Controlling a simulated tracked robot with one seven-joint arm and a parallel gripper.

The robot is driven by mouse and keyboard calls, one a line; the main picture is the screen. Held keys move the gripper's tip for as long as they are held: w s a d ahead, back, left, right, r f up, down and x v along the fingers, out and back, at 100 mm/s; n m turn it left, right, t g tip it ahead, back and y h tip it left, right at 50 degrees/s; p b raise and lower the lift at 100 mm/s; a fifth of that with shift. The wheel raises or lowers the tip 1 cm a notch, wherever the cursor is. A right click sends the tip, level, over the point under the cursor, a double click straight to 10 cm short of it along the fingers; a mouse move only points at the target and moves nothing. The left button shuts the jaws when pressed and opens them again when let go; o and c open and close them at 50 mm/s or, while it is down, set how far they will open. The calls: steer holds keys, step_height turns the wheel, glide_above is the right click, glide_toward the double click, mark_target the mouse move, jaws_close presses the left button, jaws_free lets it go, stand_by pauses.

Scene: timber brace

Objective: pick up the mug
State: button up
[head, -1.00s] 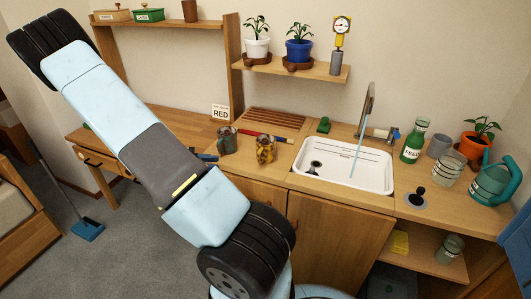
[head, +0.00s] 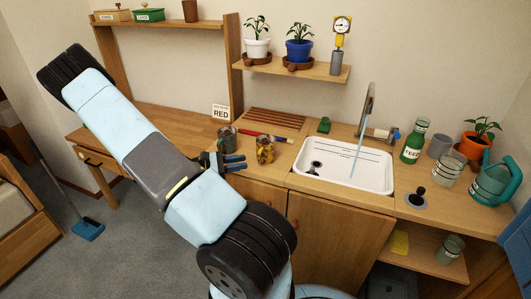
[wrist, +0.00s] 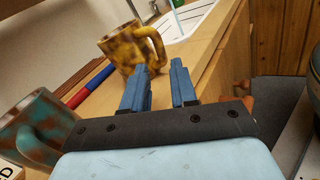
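A yellow and brown mottled mug (head: 265,152) stands upright near the counter's front edge. In the wrist view this mug (wrist: 126,52) is just beyond my fingers, its handle facing towards the right. A teal and rust mottled mug (head: 227,142) stands to its left. That mug (wrist: 38,128) also shows at the lower left of the wrist view, partly cut off. My gripper (head: 245,163) has blue fingers, spread apart and empty, short of the yellow mug at the counter edge. In the wrist view my gripper (wrist: 158,66) points at the yellow mug's handle side.
A red and blue rod (wrist: 90,86) lies behind the mugs. A white sink (head: 343,167) with running water is to the right. A slatted wooden rack (head: 275,118) lies behind. A RED sign (head: 221,113) stands to the left.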

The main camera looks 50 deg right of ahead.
mark_target(264, 152)
steer(key=shift+x, duration=2.8)
steer(key=shift+w+d, duration=0.1)
jaws_close()
steer(key=shift+r, duration=0.1)
